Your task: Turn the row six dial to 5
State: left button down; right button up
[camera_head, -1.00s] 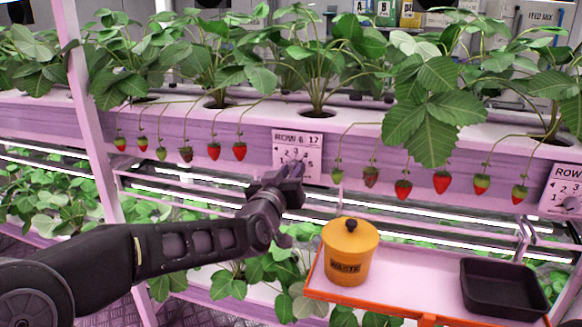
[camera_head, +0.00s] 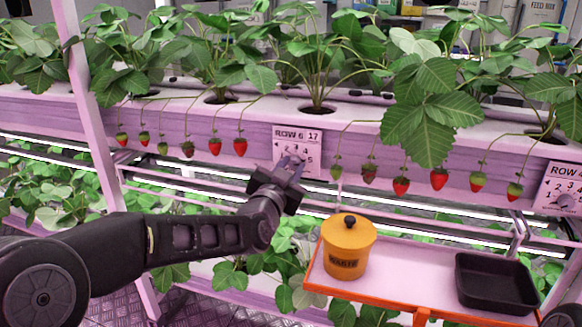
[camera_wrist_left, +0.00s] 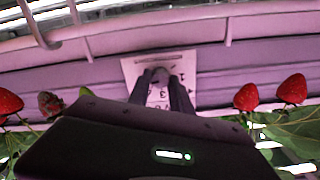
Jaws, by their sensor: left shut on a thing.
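In the left wrist view the plate (camera_wrist_left: 186,62) is seen upside down. Its grey dial (camera_wrist_left: 160,74) sits between my fingertips. My left gripper (camera_head: 291,163) reaches up to the plate and covers the dial and some numbers in the head view. In the wrist view the left gripper (camera_wrist_left: 161,82) is shut on the dial. The dial's pointer is hidden, so its setting cannot be read. My right gripper is out of view.
Strawberries (camera_head: 240,146) hang on both sides of the plate. Another plate marked "ROW 4" (camera_head: 567,172) is at the right. A yellow waste bin (camera_head: 347,247) and a black tray (camera_head: 495,283) stand on an orange-edged shelf (camera_head: 405,297) below. A pink post (camera_head: 88,120) stands left.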

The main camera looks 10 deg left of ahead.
pick_arm(q)
jog(key=shift+f, duration=0.1)
jog(key=c, duration=1.2)
grip_release()
jog(key=shift+o, duration=0.2)
jog(key=s, duration=0.7)
jog(key=shift+s+a, duration=0.25)
jog(key=shift+s, duration=0.15)
